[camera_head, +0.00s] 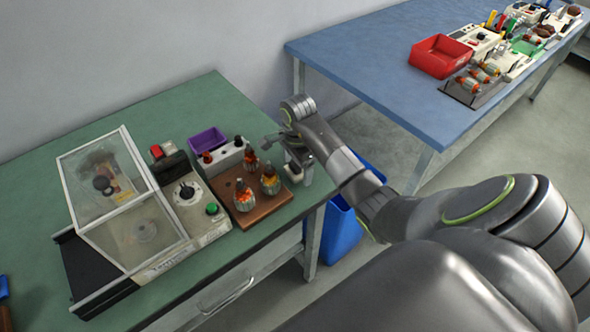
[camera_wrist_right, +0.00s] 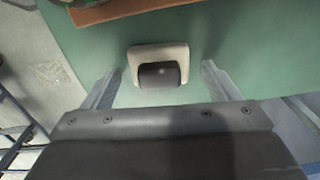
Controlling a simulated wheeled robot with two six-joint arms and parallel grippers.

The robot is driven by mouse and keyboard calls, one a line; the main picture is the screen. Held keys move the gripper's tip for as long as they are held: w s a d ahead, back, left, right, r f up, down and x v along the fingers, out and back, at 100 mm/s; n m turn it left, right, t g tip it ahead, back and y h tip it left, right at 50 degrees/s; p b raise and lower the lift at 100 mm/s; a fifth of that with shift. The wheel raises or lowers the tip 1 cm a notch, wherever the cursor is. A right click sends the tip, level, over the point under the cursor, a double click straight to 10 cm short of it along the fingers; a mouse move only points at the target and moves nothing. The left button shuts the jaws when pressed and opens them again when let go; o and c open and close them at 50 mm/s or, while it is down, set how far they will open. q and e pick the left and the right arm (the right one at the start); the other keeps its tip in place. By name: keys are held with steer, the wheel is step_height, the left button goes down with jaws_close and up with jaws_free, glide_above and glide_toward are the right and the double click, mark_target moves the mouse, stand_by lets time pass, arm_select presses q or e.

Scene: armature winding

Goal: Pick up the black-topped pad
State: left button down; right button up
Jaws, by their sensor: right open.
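The black-topped pad (camera_wrist_right: 161,75) has a pale cream base and lies on the green bench top in the right wrist view. In the head view the pad (camera_head: 293,171) is small and partly hidden by my right gripper. My right gripper (camera_head: 288,158) is open above the right end of the green bench. In the wrist view its two fingers stand on either side of the pad, with a visible gap on each side. My left gripper is not in view.
A brown wooden board (camera_head: 247,211) with several wound armatures sits just left of the pad. A purple bin (camera_head: 207,139), a control box (camera_head: 190,200) and a clear-covered machine (camera_head: 120,200) stand further left. A blue bin (camera_head: 342,228) is below the bench's right edge.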

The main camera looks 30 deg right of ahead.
steer(key=c, duration=1.1)
steer(key=shift+r, duration=0.1)
steer(key=shift+r, duration=0.3)
step_height(320, 180, up, 4)
steer(key=shift+w+f, duration=0.1)
step_height(320, 180, up, 4)
steer(key=p, duration=0.3)
steer(key=shift+f+p, duration=0.15)
steer(key=shift+p, duration=0.15)
steer(key=shift+r+p, duration=0.85)
